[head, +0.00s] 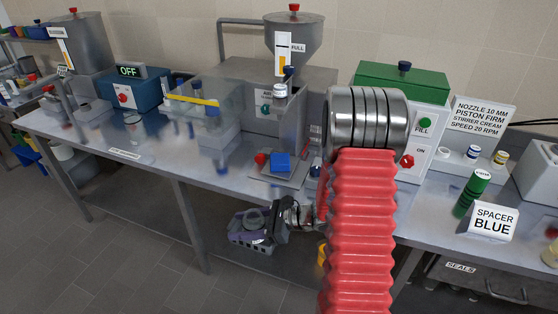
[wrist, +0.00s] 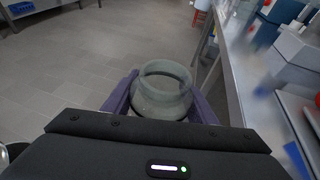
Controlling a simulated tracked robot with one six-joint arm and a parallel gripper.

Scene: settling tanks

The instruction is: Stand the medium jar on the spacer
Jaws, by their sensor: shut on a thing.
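A clear, open-mouthed glass jar (wrist: 163,98) sits between the purple fingers of my gripper (wrist: 161,88) in the wrist view, mouth facing the camera. In the head view my gripper (head: 255,222) is shut on it, in front of the bench's front edge with floor behind. The jar's base is hidden, and no other jar beside it shows whether it is the medium one. A blue block (head: 281,162), which looks like the spacer, sits on a grey plate (head: 293,177) below the filling hopper. Its top is bare. My gripper is apart from it, to the front left.
A sign (head: 492,222) reads "SPACER BLUE" beside a green cylinder (head: 471,193). A clear guard with a yellow bar (head: 192,100) stands behind left. The bench front (head: 205,170) is fairly clear.

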